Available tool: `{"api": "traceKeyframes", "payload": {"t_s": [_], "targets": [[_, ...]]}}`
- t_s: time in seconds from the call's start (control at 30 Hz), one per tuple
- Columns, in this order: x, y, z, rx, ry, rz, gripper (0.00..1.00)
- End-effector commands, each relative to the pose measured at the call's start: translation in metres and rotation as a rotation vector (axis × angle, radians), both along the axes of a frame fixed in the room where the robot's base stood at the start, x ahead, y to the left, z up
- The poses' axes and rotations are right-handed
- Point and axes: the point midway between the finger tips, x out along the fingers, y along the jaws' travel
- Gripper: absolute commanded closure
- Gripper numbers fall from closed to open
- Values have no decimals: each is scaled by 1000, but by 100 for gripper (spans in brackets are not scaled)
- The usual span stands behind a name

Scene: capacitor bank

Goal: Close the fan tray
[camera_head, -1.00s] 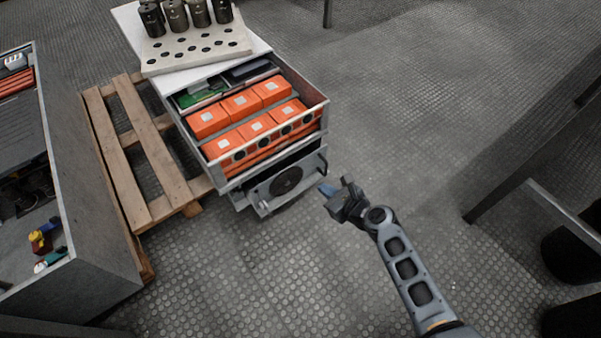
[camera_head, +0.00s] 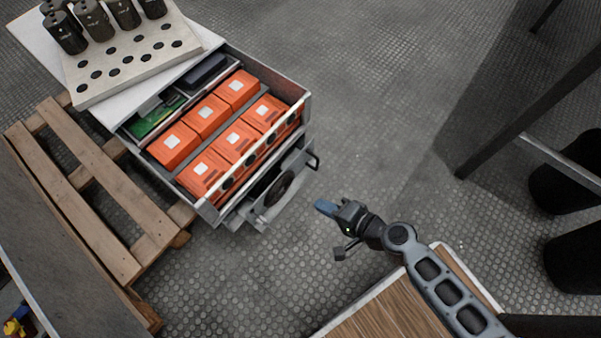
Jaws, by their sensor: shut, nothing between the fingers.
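The fan tray (camera_head: 272,196) sticks out at the bottom front of the cabinet, under the open drawer of orange capacitor blocks. Its round dark fan and a handle at its right end show; the drawer above hides much of it. My gripper (camera_head: 322,206) is to the right of the tray, its blue fingertips pointing left toward it. The fingers are together and empty, with a visible gap of floor between them and the tray.
The upper drawer (camera_head: 305,95) stands open above the tray. A wooden pallet (camera_head: 92,190) lies left of the cabinet. A wood-topped surface (camera_head: 385,312) is at the bottom, below my arm. Dark table legs (camera_head: 500,120) stand at right. Floor between is clear.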

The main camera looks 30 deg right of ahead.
Motion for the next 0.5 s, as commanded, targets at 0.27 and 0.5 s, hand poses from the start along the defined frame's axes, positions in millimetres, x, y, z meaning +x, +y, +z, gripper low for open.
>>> {"api": "traceKeyframes", "payload": {"t_s": [0.27, 0.5], "targets": [[40, 13, -25, 1, -2, 1, 100], [78, 25, -49, 2, -1, 0, 100]]}}
